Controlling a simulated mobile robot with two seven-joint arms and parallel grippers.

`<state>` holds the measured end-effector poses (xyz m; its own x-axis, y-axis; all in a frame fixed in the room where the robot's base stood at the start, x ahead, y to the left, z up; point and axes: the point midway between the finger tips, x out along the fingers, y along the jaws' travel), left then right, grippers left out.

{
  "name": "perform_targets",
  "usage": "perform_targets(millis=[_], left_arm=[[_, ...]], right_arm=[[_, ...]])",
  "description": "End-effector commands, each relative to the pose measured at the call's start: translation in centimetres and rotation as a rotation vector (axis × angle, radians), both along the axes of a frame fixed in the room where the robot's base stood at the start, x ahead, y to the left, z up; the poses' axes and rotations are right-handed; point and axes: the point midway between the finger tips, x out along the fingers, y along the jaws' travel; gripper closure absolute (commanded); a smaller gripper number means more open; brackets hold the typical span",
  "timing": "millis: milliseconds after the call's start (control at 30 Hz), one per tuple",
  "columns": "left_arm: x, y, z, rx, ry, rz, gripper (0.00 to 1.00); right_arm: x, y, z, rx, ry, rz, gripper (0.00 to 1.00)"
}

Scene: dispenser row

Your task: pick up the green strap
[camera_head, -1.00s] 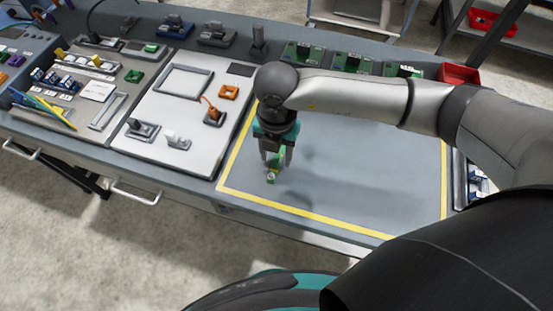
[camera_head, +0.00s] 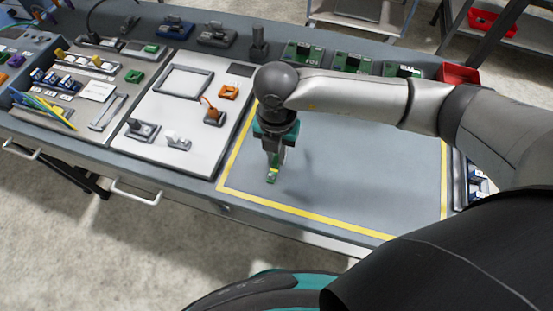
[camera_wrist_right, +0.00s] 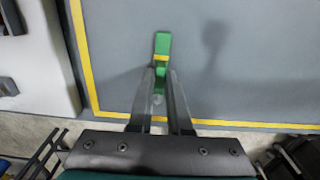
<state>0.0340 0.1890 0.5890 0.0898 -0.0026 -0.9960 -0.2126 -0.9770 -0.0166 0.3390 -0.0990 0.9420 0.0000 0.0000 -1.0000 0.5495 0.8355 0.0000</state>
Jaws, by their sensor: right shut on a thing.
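The green strap (camera_head: 272,173) is a small green piece with a yellow band, at the left part of the yellow-outlined mat. My right gripper (camera_head: 274,166) is above it, with its fingers pointing down and closed on it. In the right wrist view the green strap (camera_wrist_right: 162,46) sticks out beyond the fingertips of my right gripper (camera_wrist_right: 160,76). The fingers hide part of it. I cannot tell whether the strap touches the mat. My left gripper is not in view.
The yellow-outlined grey mat (camera_head: 350,165) is otherwise clear. A white panel (camera_head: 150,108) with several fixtures stands to its left. Green circuit boards (camera_head: 352,63) line the back, with a red bin (camera_head: 458,74) at the back right.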

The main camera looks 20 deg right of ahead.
Motion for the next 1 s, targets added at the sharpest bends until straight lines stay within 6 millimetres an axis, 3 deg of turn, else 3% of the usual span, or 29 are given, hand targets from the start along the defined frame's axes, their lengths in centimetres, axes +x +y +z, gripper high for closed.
perform_targets(millis=[267, 467, 667, 1000], left_arm=[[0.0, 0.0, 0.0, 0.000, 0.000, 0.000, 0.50], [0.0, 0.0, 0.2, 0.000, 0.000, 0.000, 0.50], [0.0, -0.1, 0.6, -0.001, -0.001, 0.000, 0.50], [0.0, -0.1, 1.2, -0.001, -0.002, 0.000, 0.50]], right_arm=[[0.0, 0.0, 0.2, 0.000, -0.001, 0.000, 1.00], [0.1, 0.1, 1.9, 0.003, -0.002, 0.000, 1.00], [0.1, 0.0, 6.2, 0.003, -0.006, 0.001, 1.00], [0.1, 0.0, 15.8, 0.002, -0.006, 0.001, 1.00]])
